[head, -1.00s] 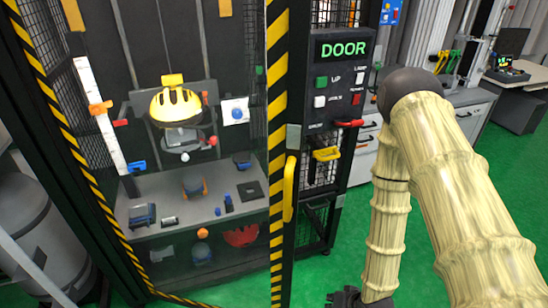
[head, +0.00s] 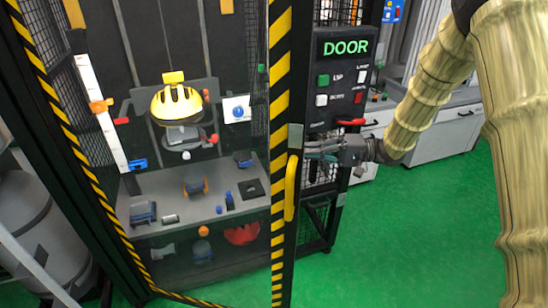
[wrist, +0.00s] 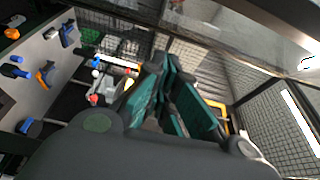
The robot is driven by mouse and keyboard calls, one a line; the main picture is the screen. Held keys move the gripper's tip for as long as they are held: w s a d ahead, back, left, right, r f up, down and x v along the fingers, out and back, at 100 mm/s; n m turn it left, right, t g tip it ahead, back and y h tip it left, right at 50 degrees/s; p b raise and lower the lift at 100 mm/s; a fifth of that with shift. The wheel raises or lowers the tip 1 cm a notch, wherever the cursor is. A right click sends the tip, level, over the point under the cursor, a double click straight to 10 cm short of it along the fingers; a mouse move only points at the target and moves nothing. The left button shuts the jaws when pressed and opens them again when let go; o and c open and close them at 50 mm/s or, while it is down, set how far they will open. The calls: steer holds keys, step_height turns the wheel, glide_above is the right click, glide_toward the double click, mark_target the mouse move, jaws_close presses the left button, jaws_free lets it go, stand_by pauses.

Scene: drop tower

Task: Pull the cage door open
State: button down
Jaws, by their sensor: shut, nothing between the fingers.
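The cage door (head: 279,112) has a black and yellow striped edge and a clear pane with the tower inside behind it. Its upright yellow handle (head: 291,187) is on the right edge. My gripper (head: 308,150) is just right of the handle's top, in front of the control panel's lower part, pointing left. It looks apart from the handle, though the depth is hard to judge. In the wrist view its teal-padded fingers (wrist: 165,75) are together with nothing between them. I cannot tell the handle for sure in that view.
The control panel (head: 340,80) with a lit DOOR sign and a red lever (head: 351,122) stands right of the door. A yellow helmet (head: 176,104) hangs inside the cage. A grey tank (head: 38,225) stands at left. The green floor (head: 410,240) is clear at right.

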steer(key=s+a+p, duration=0.4)
steer(key=a, duration=0.6)
steer(key=shift+a+r+g, duration=0.35)
steer(key=shift+r+g, duration=0.05)
steer(key=shift+r, duration=0.05)
steer(key=shift+s, duration=0.15)
